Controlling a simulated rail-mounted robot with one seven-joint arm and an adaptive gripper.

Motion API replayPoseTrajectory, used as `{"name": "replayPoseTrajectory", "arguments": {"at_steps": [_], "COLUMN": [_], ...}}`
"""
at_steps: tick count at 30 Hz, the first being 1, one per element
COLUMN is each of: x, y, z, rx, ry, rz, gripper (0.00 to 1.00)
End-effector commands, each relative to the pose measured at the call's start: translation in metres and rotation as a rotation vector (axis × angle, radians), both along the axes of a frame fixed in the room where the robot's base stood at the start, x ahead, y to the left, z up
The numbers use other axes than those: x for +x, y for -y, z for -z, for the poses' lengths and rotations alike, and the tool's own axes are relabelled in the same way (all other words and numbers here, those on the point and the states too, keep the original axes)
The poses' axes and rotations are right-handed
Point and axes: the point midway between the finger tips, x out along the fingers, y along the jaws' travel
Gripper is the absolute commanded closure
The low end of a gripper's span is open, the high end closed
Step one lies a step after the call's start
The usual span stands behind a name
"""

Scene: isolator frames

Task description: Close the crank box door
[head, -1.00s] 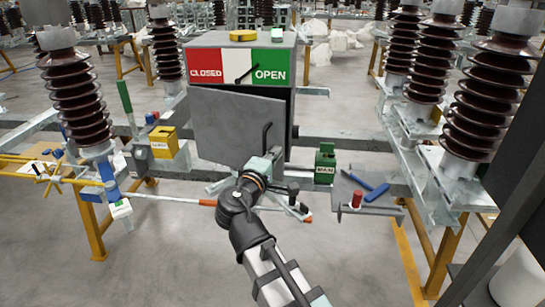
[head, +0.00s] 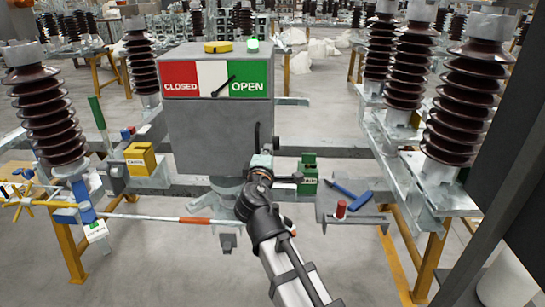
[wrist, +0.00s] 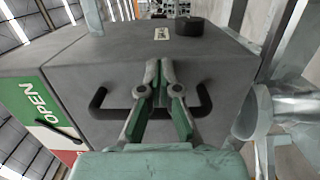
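The grey crank box (head: 215,125) stands in the middle of the head view, with a red, white and green CLOSED/OPEN panel on top front. Its door (head: 205,150) looks flush with the box front; I see no gap. A black bar handle (head: 257,134) is on the door's right side. In the wrist view the handle (wrist: 103,107) runs across behind my gripper (wrist: 159,68). The fingers are drawn together at their tips and lie against or just in front of the handle; I cannot tell whether they touch it. The gripper tip is partly hidden in the head view.
A yellow box (head: 140,159) stands left, a green box (head: 308,175) right of my arm. A shelf with a red cylinder (head: 341,208) and a blue tool (head: 350,193) is at right. Brown insulators flank both sides. An orange-and-white rod crosses low.

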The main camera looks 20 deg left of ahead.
Motion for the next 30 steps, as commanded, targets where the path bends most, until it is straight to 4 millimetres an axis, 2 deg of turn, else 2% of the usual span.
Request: {"name": "replayPoseTrajectory", "arguments": {"at_steps": [9,14,20,30], "x": [0.005,-0.001,-0.027,-0.098], "y": [-0.006,-0.002,0.016,0.046], "z": [-0.004,-0.005,-0.003,-0.001], "rx": [0.000,0.002,0.003,0.003], "ry": [0.005,0.007,0.005,0.004], "rz": [-0.005,-0.004,0.003,0.007], "gripper": [1.00,1.00,1.00,1.00]}}
